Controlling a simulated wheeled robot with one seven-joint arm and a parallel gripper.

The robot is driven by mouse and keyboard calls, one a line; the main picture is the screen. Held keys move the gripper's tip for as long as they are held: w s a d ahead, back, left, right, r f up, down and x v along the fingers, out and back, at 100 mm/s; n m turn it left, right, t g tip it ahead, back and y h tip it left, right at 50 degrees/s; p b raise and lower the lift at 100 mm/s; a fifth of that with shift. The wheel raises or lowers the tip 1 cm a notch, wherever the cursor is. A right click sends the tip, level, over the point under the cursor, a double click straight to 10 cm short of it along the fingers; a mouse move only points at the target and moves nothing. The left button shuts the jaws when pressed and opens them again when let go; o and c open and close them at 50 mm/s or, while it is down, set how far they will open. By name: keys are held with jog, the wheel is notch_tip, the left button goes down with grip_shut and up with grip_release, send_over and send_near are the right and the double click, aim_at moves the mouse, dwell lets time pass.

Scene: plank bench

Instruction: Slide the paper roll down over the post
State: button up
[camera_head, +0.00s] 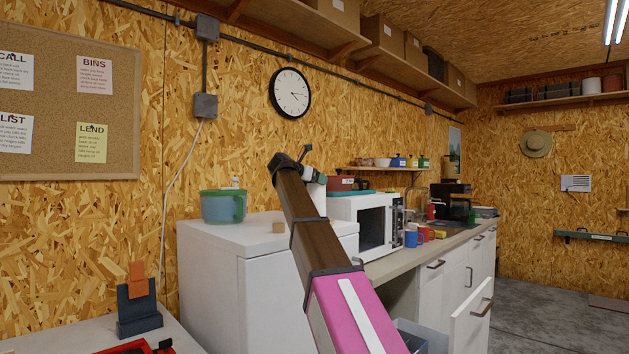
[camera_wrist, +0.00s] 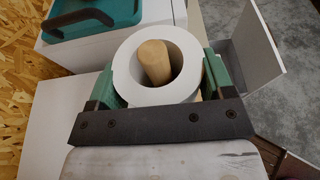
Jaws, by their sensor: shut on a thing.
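The white paper roll (camera_wrist: 128,68) is held upright between the green fingers of my gripper (camera_wrist: 160,86) in the wrist view. The round wooden post (camera_wrist: 154,62) shows inside the roll's hole, with roll wall all around it. How far down the post the roll sits cannot be told. In the head view my gripper (camera_head: 320,177) is at the far end of my arm, above the white cabinet. A white piece of the roll (camera_head: 315,189) shows beside it; my arm hides the post there.
A microwave (camera_head: 372,226) is just right of my arm. An open drawer (camera_head: 470,322) juts out from the counter.

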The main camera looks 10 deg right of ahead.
jog(key=o, duration=1.2)
jog(key=shift+o, duration=0.2)
jog(key=v, duration=1)
jog(key=shift+s+a, duration=0.25)
jog(key=shift+a, duration=0.05)
jog(key=shift+r, duration=0.15)
